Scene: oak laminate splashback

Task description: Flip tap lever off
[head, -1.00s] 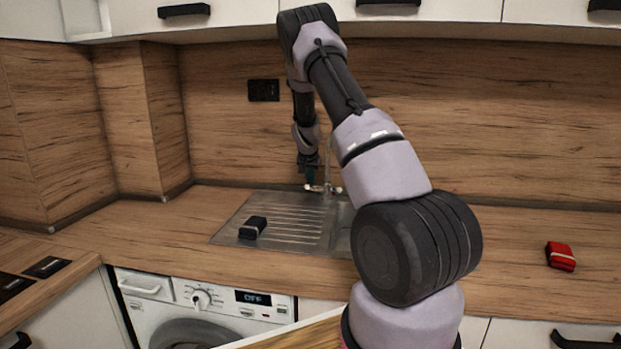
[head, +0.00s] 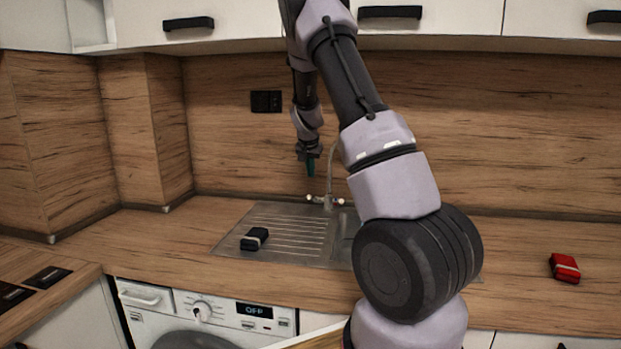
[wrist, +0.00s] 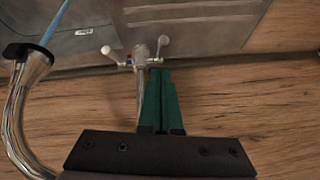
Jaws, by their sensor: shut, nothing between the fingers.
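The metal tap (head: 329,180) stands at the back of the sink, with a tall curved spout. Two short white-ended levers show at its base, the left one (head: 311,198) and the right one (head: 340,201). In the wrist view the left lever (wrist: 106,50) and right lever (wrist: 163,41) spread from the tap body (wrist: 141,58), with red and blue marks between them. My gripper (head: 311,175) points down, above the left lever and apart from it in the head view. Its green fingers (wrist: 160,72) are shut and empty. My arm partly hides the spout.
The steel sink with drainboard (head: 285,218) holds a black box (head: 254,239). A red box (head: 564,267) lies on the counter at right. The wooden splashback (head: 230,150) is close behind the tap, and white cupboards (head: 260,22) hang above.

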